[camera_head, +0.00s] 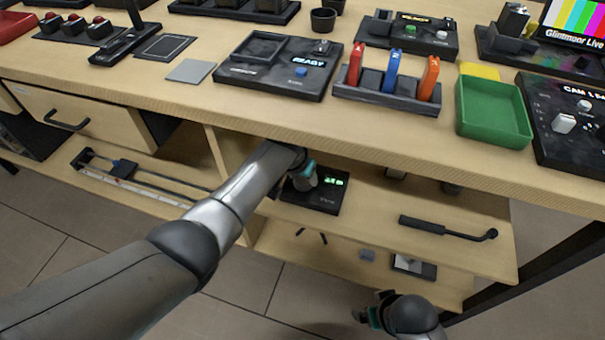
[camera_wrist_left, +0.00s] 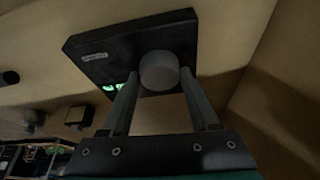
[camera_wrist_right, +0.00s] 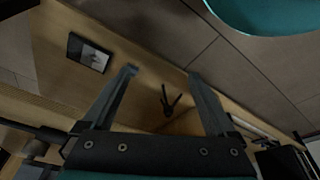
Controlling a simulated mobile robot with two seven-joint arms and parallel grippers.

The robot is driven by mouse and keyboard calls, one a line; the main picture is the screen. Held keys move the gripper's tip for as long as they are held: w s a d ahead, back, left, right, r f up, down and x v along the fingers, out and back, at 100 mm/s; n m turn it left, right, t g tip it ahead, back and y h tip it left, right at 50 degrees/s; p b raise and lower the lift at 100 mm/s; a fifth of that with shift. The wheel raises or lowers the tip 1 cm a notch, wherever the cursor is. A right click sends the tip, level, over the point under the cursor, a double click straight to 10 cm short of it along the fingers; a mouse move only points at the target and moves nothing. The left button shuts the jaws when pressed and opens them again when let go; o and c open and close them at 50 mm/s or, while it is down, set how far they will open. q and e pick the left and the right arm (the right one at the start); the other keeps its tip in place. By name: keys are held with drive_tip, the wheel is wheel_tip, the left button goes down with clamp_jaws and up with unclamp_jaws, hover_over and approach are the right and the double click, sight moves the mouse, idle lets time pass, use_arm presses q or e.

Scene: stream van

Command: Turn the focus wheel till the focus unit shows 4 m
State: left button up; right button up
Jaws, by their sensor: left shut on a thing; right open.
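The focus unit (camera_head: 318,193) is a black box with a green lit display on the shelf under the desk top. The reading is too small and partly covered to make out in the head view. In the left wrist view the unit (camera_wrist_left: 110,60) carries a round grey focus wheel (camera_wrist_left: 159,71), and only a sliver of its green display shows. My left gripper (camera_head: 305,172) is at the wheel; in its wrist view the fingers (camera_wrist_left: 157,80) close on the wheel from both sides. My right gripper (camera_head: 372,312) is open and empty, low in front of the lower shelf.
A black handle-like tool (camera_head: 447,228) lies on the same shelf to the right. A slider rail (camera_head: 130,172) lies to the left. The desk edge overhangs the unit. A green tray (camera_head: 493,112) and control boxes stand on the desk top.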

use_arm(q)
drive_tip(key=o, duration=1.4)
drive_tip(key=shift+r, duration=0.1)
